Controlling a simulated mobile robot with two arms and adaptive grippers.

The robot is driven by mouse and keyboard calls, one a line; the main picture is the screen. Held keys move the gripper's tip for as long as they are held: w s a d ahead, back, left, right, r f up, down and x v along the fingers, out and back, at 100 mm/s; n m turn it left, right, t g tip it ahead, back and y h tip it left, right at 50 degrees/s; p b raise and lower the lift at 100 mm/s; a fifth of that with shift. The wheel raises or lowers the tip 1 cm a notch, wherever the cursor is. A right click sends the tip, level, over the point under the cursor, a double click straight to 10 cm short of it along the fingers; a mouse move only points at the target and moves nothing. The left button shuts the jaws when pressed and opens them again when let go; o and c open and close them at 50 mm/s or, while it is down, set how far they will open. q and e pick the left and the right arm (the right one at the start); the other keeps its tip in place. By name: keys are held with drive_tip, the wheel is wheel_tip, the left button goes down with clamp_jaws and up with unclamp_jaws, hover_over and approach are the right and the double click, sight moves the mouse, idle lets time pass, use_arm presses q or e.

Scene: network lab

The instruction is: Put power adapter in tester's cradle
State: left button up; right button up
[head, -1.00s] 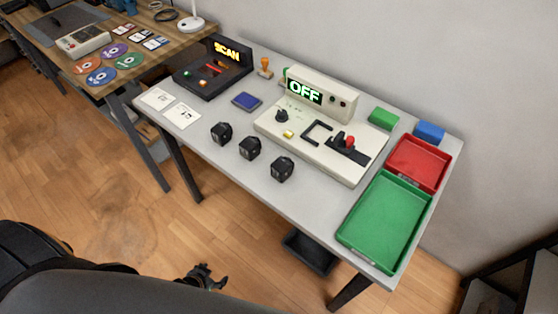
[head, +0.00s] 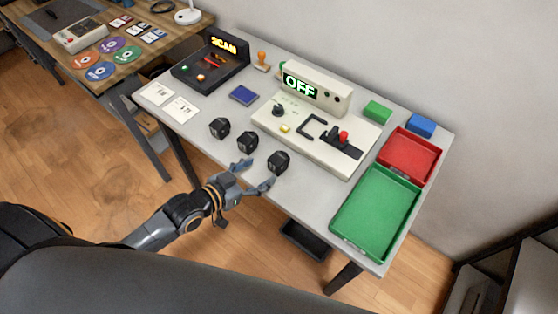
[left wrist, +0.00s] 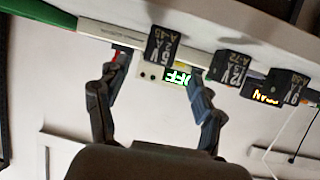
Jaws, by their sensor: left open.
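Three black cube-shaped power adapters stand in a row near the table's front edge: a left one (head: 219,127), a middle one (head: 247,142) and a right one (head: 278,162). The left wrist view shows their labelled faces upside down; the right adapter (left wrist: 161,47) appears between my fingertips, beyond them. My left gripper (head: 256,173) is open and empty at the front edge, just short of the right adapter; its fingers also show in the left wrist view (left wrist: 157,60). The cream tester (head: 350,160) behind reads OFF and has a black C-shaped bracket (head: 304,128), seemingly the cradle.
A green tray (head: 345,242) and a red tray (head: 437,160) fill the table's right end. Green (head: 377,111) and blue (head: 421,125) blocks stand behind. A dark SCAN device (head: 205,87), blue pad (head: 243,95) and two cards (head: 181,109) lie left.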

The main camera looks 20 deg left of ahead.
sight(273, 162)
use_arm(q)
drive_tip(key=x, duration=0.3)
drive_tip(key=shift+w+d+f, duration=0.1)
drive_tip(key=shift+w, duration=0.05)
drive_tip(key=shift+p+x, duration=0.4)
drive_tip(key=shift+x, duration=2.3)
drive_tip(key=shift+d+r, duration=0.1)
drive_tip(key=shift+r, duration=0.15)
clamp_jaws()
drive_tip(key=shift+r, duration=0.15)
